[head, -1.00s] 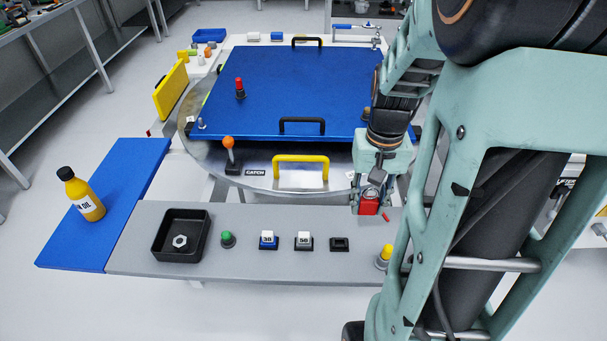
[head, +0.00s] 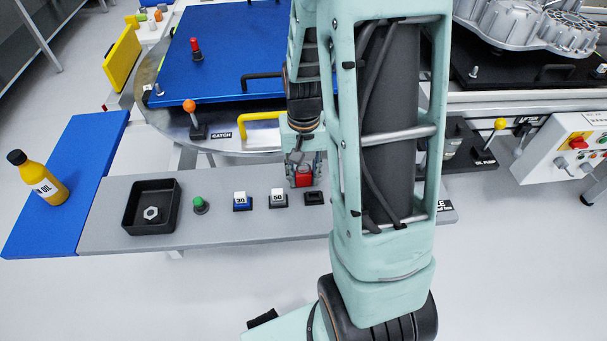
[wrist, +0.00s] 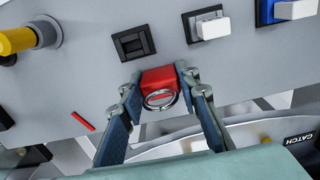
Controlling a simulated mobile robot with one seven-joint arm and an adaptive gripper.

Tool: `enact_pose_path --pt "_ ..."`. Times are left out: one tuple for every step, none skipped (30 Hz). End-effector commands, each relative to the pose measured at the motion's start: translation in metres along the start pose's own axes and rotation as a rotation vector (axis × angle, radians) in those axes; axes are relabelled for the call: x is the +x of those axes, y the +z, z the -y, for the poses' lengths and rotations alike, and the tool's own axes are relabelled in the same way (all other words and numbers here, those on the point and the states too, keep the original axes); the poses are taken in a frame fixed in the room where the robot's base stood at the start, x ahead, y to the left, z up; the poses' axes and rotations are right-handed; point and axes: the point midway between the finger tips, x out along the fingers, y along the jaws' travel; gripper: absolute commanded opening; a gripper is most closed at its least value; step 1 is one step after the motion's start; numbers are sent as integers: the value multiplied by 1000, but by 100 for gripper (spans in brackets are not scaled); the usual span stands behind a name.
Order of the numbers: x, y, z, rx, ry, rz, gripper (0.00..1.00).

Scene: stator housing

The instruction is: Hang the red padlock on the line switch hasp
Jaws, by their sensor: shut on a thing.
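The red padlock (head: 304,178) hangs in my gripper (head: 302,170), just above the back edge of the grey shelf by the black square socket. In the wrist view, the two fingers of my gripper (wrist: 159,82) are shut on the sides of the red padlock body (wrist: 158,77). Its metal shackle (wrist: 160,99) shows as a ring on the near side. A white control box (head: 570,148) at the right carries a red rotary switch on a yellow plate (head: 578,144). I cannot make out the hasp clearly.
A yellow-knobbed lever (head: 499,125) stands left of the control box.

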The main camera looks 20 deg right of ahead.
Motion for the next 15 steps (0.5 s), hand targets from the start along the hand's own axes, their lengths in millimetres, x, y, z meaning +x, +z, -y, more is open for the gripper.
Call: enact_pose_path --pt "-1 0 0 0 0 -1 3" --pt "-1 0 0 0 0 -1 3" --pt "0 0 0 0 0 0 3" --pt "1 0 0 0 0 0 3" --pt "2 0 0 -1 0 0 3" --pt "4 0 0 -1 0 0 3" --pt "5 0 0 -1 0 0 3" --pt "3 0 0 -1 0 0 33" --pt "3 0 0 -1 0 0 37" --pt "3 0 0 -1 0 0 41" --pt "3 0 0 -1 0 0 44" --pt "3 0 0 -1 0 0 47" --pt "3 0 0 -1 0 0 47" --pt "3 0 0 -1 0 0 47" --pt "3 0 0 -1 0 0 47"
